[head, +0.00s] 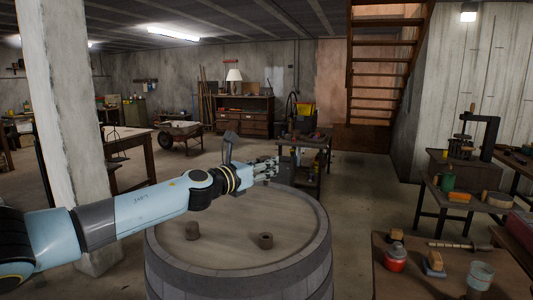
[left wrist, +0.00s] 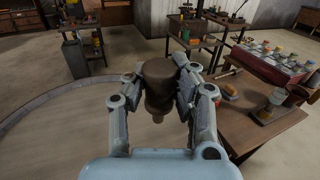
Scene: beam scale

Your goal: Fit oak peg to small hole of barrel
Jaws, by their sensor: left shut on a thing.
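The barrel (head: 230,262) stands upright in front of me, with a pale wooden top inside a grey rim. I cannot tell which opening is the small hole. My left gripper (head: 275,168) is above the far part of the barrel. In the left wrist view its fingers (left wrist: 160,95) are shut around a dark brown turned peg (left wrist: 158,72), with a narrower end below. In the head view the peg is hidden by the gripper. My right gripper is not in view.
A wooden table (head: 405,275) with a red jar (head: 395,258) and a clear glass (head: 480,275) stands close at the barrel's right. A small workbench (head: 308,143) is behind the barrel. A concrete pillar (head: 65,100) stands at the left.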

